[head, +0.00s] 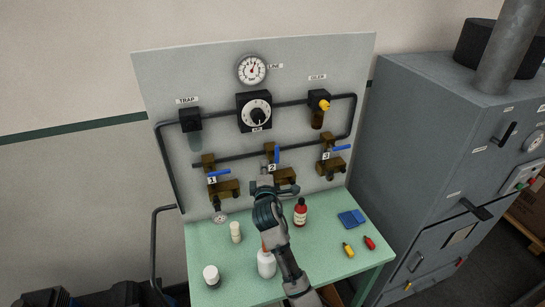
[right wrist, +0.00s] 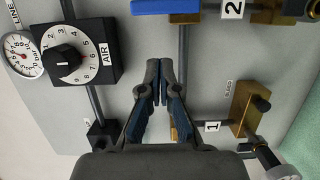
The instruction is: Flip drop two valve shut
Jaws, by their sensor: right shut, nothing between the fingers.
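The drop two valve is a brass fitting on the grey panel with a label 2 (head: 272,167). Its blue lever (head: 277,153) stands upright, along the drop. In the right wrist view the lever (right wrist: 165,6) shows at the top edge, partly cut off, beside the label 2 (right wrist: 232,9). My right gripper (head: 264,184) is in front of the lower part of drop two and hides some of it. In the right wrist view its fingers (right wrist: 160,72) are together and empty, apart from the blue lever. My left gripper is not in view.
Drop one's blue lever (head: 219,173) and drop three's blue lever (head: 341,148) lie roughly sideways. The air regulator (head: 255,112) and line gauge (head: 252,69) are above. The green bench (head: 210,245) holds bottles, including a red one (head: 300,212). A grey cabinet (head: 430,150) stands at right.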

